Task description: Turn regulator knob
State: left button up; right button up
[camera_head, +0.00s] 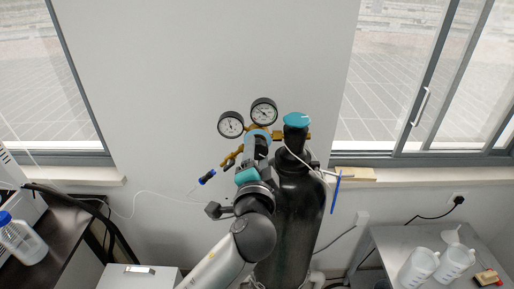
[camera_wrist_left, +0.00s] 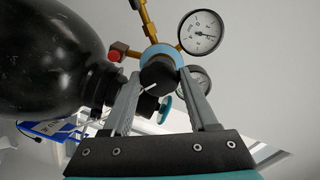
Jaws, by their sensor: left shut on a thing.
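The black regulator knob (camera_wrist_left: 156,77) with a white mark shows in the left wrist view, in front of the regulator's pale blue ring (camera_wrist_left: 161,51). The two fingers of my left gripper (camera_wrist_left: 160,85) stand on either side of the knob and are shut on it. In the head view my left gripper (camera_head: 257,150) reaches the regulator from below, and the arm and gripper hide the knob. Two round gauges, the left one (camera_head: 230,124) and the right one (camera_head: 264,111), sit on brass fittings above. The black gas cylinder (camera_head: 302,205) stands just right of my gripper. My right gripper is not seen.
A teal cap (camera_head: 297,120) tops the cylinder, and a blue tag (camera_head: 336,194) hangs at its right. White beakers (camera_head: 418,266) stand on the right table, and a blue-capped bottle (camera_head: 22,240) on the left bench.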

pick_arm(q)
jog(key=shift+m, duration=1.1)
